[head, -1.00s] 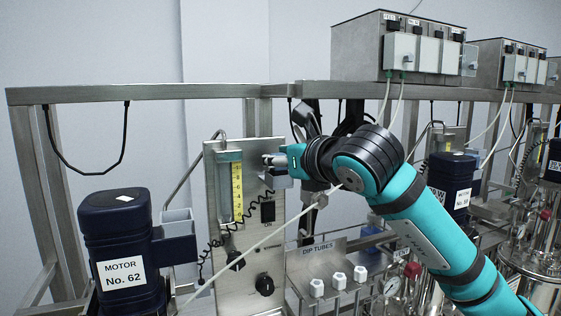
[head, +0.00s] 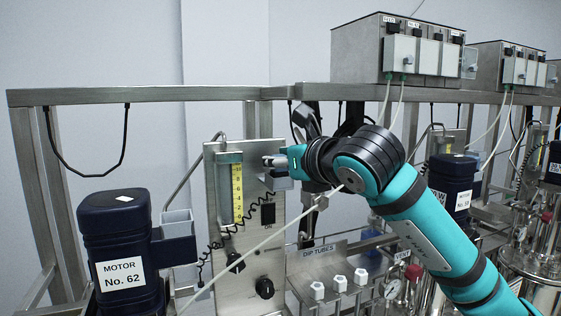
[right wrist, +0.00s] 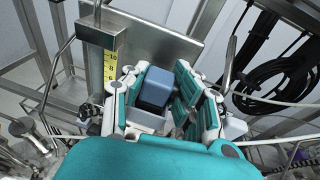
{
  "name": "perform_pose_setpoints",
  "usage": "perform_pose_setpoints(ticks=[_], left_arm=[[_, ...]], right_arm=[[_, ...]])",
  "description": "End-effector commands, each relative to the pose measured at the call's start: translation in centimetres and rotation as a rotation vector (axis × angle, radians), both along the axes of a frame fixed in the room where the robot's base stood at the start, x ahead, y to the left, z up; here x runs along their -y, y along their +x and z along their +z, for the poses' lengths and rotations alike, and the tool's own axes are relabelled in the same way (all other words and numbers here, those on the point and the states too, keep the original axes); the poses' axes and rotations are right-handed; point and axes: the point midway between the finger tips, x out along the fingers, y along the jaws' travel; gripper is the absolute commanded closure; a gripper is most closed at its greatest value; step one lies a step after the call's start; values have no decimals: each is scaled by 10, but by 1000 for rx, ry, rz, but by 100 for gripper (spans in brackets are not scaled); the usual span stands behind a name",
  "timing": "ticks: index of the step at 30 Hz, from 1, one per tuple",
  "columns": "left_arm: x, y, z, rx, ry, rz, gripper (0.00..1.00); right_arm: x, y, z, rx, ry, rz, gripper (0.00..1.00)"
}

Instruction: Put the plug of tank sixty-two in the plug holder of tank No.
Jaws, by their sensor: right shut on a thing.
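My right gripper (head: 272,168) is in front of the upright steel panel, level with its yellow scale. In the right wrist view its fingers (right wrist: 162,102) are closed around a blue-grey block (right wrist: 157,87), which looks like a plug; its number cannot be read. The dark blue motor (head: 124,255) labelled No. 62 stands at the lower left. My left gripper is out of view.
The steel panel (head: 222,260) carries a black switch and knob. A dip-tube rack (head: 330,265) with white caps stands right of it. A steel rail (head: 190,91) crosses above. A control box (head: 358,50) with grey sockets stands on it at the right.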

Motion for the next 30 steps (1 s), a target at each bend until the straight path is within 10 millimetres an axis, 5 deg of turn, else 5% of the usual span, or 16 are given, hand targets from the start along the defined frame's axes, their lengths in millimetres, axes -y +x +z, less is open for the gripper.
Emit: perform_pose_setpoints(ticks=[30], left_arm=[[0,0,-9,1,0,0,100]], right_arm=[[0,0,3,-1,0,1,100]])
